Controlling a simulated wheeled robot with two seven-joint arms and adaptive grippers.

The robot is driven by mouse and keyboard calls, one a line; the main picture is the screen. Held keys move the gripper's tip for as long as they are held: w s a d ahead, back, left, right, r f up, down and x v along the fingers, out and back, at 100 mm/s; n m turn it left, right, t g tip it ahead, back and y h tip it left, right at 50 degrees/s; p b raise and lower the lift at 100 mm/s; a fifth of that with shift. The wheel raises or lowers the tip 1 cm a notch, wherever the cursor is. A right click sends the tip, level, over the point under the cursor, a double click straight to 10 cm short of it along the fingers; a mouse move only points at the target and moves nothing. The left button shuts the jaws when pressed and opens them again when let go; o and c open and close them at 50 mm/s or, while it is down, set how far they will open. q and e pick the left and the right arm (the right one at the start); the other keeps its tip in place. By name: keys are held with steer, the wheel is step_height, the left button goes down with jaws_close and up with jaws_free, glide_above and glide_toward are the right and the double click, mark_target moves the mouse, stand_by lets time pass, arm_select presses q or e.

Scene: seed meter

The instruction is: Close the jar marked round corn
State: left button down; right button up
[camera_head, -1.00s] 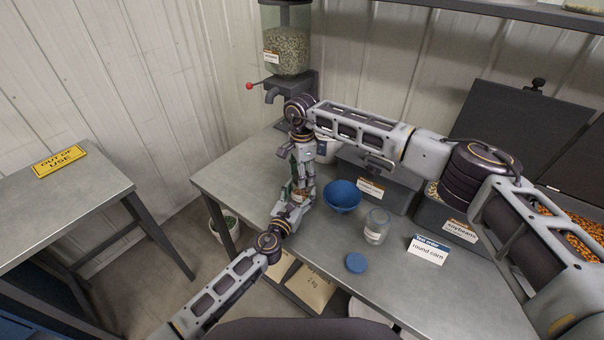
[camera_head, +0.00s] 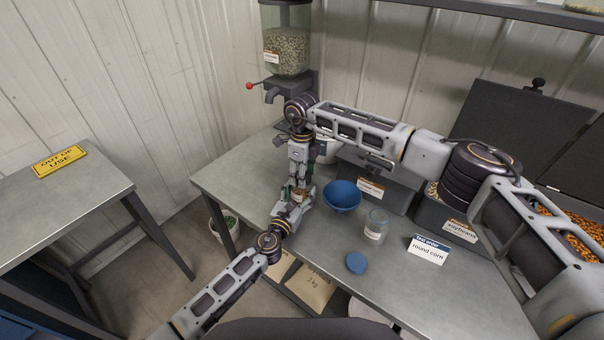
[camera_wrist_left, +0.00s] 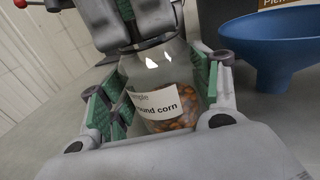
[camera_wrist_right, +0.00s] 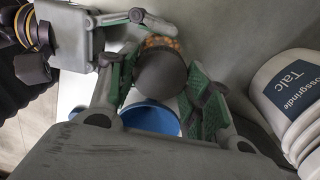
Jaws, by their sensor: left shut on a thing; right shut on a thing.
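The round corn jar (camera_wrist_left: 165,85) is clear glass, with a white label and orange kernels inside. My left gripper (camera_wrist_left: 165,108) is shut on its body, a finger on each side, at the table's left part. A dark lid (camera_wrist_left: 148,44) sits at the jar's mouth; its grey top shows in the right wrist view (camera_wrist_right: 160,76). My right gripper (camera_wrist_right: 160,85) is shut on the lid from above. In the head view the left gripper (camera_head: 291,207) and right gripper (camera_head: 299,180) meet and mostly hide the jar. I cannot tell how tightly the lid is seated.
A seed dispenser (camera_head: 286,45) stands behind. A Talc tub (camera_wrist_right: 290,95) is close by.

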steer(key=m, duration=0.7)
steer(key=shift+m, duration=0.4)
steer(key=m, duration=0.8)
steer(key=o, duration=1.1)
steer(key=shift+r, duration=2.2)
